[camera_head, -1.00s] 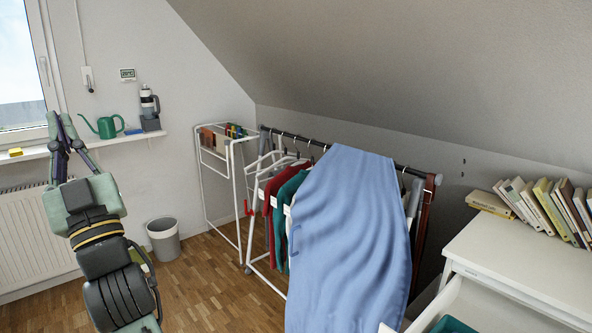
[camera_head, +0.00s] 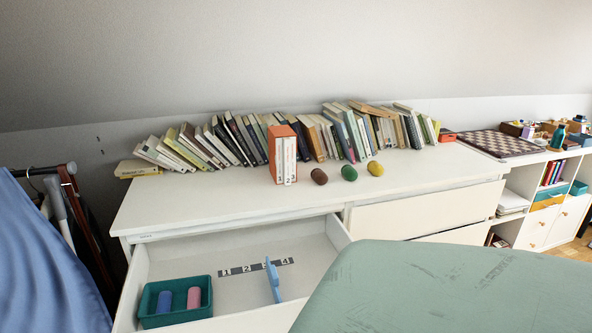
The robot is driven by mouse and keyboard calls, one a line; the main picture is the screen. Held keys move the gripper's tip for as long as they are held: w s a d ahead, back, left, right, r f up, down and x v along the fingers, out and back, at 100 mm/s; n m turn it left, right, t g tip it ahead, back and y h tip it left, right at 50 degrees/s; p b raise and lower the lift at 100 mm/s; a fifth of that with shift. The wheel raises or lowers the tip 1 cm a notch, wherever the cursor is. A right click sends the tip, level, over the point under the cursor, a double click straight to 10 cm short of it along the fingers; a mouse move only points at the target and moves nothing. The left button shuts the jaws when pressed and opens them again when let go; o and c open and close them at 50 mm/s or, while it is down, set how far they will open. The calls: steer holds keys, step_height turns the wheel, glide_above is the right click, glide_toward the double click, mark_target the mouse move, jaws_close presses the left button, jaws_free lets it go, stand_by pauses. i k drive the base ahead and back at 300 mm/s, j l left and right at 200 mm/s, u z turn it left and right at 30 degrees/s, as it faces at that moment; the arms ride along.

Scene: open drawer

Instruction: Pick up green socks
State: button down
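The green socks (camera_head: 349,173) look like a small rolled ball on the white dresser top (camera_head: 230,207). They sit between a brown ball (camera_head: 319,177) and a yellow ball (camera_head: 375,168), in front of the row of books. The three balls stand apart from one another. My gripper is out of view.
An orange-and-white box (camera_head: 281,155) stands left of the balls. A chessboard (camera_head: 500,143) lies right.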

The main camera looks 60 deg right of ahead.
mark_target(349, 173)
steer(key=z, duration=2.25)
steer(key=i+l+z, duration=0.35)
steer(key=z, duration=0.15)
steer(key=i+l+z, duration=0.2)
steer(key=i+z, duration=0.25)
steer(key=i+l+z, duration=0.4)
steer(key=i+z, duration=0.35)
steer(key=i, duration=0.15)
steer(key=i+u, duration=0.2)
steer(key=u, duration=0.3)
steer(key=i+u, duration=0.2)
steer(key=u, duration=0.25)
steer(key=i+l+u, duration=0.15)
steer(key=u, duration=0.35)
steer(key=i+l+u, duration=0.1)
steer(key=i+u, duration=0.15)
steer(key=u, duration=0.15)
steer(key=i+l+u, duration=0.15)
steer(key=u, duration=0.2)
steer(key=i+l+u, duration=0.2)
steer(key=u, duration=0.2)
steer(key=i+l+u, duration=0.2)
steer(key=u, duration=0.2)
